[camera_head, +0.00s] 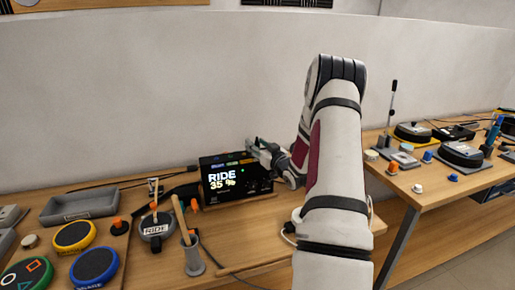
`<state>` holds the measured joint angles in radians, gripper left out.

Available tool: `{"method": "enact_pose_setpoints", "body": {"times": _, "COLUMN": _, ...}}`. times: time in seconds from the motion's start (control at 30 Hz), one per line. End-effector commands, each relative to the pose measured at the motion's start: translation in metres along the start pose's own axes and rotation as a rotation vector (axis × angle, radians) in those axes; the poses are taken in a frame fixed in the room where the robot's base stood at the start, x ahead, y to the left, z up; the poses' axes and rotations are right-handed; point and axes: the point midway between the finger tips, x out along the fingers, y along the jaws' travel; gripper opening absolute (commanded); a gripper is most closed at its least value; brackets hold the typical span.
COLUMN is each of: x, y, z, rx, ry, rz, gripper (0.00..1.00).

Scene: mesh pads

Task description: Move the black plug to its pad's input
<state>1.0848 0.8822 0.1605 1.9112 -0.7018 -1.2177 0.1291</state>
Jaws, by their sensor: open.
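My gripper (262,150) is at the back right of a black module (232,180) whose screen reads "RIDE 35 %". It is open, and the module and my own arm partly hide it. A dark cable with a thick end (190,169) runs along the table to the module's left side; I cannot tell if this is the black plug. Round pads lie at the left: a yellow-rimmed one (75,236), a blue-rimmed one (94,266) and a green-rimmed one (26,273). A grey round pad labelled "RIDE" (156,228) lies nearer the module. Their inputs are too small to make out.
A grey tray (80,216) and a holder with wooden sticks (192,258) stand on the left table. A second table (440,190) at the right holds more pads. A wall rises behind.

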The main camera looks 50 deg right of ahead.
Motion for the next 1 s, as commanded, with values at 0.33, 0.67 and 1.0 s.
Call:
{"method": "enact_pose_setpoints", "body": {"times": 0.33, "x": 0.001, "y": 0.0, "z": 0.0, "rx": 0.0, "ry": 0.0, "rz": 0.0, "gripper": 0.11}}
{"method": "enact_pose_setpoints", "body": {"times": 0.67, "x": 0.0, "y": 0.0, "z": -0.001, "rx": -0.001, "ry": 0.001, "rz": 0.0, "gripper": 0.0}}
{"method": "enact_pose_setpoints", "body": {"times": 1.0, "x": 0.001, "y": 0.001, "z": -0.017, "rx": -0.004, "ry": 0.005, "rz": 0.0, "gripper": 0.0}}
